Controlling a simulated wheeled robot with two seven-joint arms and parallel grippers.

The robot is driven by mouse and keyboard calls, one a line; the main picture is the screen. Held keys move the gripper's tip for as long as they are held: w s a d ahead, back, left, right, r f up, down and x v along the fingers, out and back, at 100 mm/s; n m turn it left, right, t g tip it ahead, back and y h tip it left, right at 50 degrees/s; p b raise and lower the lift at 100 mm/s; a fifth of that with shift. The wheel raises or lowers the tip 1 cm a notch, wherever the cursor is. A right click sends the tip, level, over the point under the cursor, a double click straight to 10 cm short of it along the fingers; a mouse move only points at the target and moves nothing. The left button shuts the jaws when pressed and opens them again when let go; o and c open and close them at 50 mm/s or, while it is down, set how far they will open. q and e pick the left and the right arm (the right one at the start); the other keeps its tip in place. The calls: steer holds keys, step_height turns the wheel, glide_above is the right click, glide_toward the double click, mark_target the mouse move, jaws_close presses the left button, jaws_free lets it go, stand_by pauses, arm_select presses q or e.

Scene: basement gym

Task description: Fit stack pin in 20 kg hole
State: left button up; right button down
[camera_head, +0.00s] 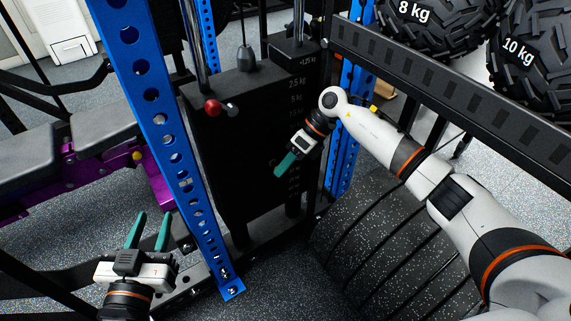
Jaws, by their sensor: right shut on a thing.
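The black weight stack (238,145) stands in the middle of the head view, with small white weight labels down its right part. The upper labels include 2.5 kg and 5 kg; the 20 kg label and its hole cannot be made out. My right gripper (279,172) reaches in from the right, in front of the stack's labelled part, teal fingers pointing down-left. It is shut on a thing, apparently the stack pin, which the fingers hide. Whether it touches the stack cannot be told. My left gripper (152,215) is open and empty at lower left, fingers pointing up.
A blue perforated upright (160,125) stands between my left gripper and the stack. A red knob (212,107) shows at the stack's upper left. Black plates (370,235) lie below my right arm. A purple-framed bench (95,185) is at left; tyre-like weights (440,25) are at upper right.

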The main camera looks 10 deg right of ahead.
steer(key=c, duration=1.1)
jaws_free()
steer(key=shift+c, duration=0.2)
steer(key=shift+r, duration=0.1)
